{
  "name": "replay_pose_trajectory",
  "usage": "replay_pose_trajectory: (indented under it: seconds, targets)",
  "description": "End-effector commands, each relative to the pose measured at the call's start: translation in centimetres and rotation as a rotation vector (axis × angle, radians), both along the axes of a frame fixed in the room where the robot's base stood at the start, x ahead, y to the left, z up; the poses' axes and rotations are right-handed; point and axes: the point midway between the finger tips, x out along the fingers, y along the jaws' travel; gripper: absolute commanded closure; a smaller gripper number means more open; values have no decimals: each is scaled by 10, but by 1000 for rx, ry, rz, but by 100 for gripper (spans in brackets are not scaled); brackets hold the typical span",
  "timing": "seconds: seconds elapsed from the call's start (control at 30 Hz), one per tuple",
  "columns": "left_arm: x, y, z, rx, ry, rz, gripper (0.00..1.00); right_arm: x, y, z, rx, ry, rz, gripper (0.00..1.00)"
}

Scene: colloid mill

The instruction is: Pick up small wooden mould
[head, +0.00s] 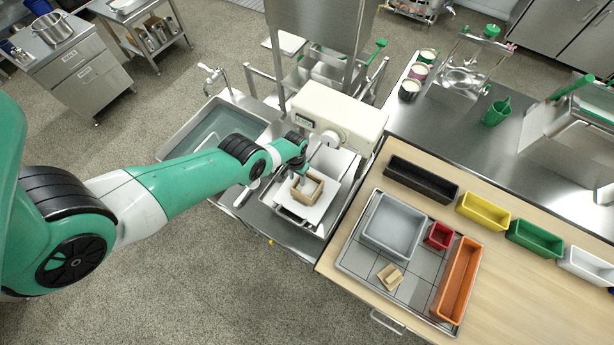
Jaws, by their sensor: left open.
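A square open wooden mould (317,190) lies on a white board in the metal tray below the cream machine. My left gripper (301,180) reaches down over its left side, close to the frame. The gripper is open, and its fingers are small in the view, so I cannot tell whether they touch the wood. A smaller light wooden piece (391,276) lies on the grey tiled tray on the wooden table, apart from my gripper. My right gripper is not in view.
The tiled tray (408,292) also holds a grey bin (392,226), a red box (439,236) and an orange trough (459,279). Black, yellow, green and white troughs line the table behind. The cream machine (345,112) stands just behind my gripper; a sink (180,143) is to its left.

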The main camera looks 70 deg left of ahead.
Motion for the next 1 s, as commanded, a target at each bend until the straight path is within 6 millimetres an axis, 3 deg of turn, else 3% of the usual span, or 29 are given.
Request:
replay_pose_trajectory:
  seconds: [0.07, 0.3, 1.0]
  targets:
    - [0, 0, 1, 0, 0, 0, 59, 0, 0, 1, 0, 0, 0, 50]
    - [0, 0, 1, -1, 1, 0, 100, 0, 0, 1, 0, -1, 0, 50]
    - [0, 0, 1, 0, 0, 0, 100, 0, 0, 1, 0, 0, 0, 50]
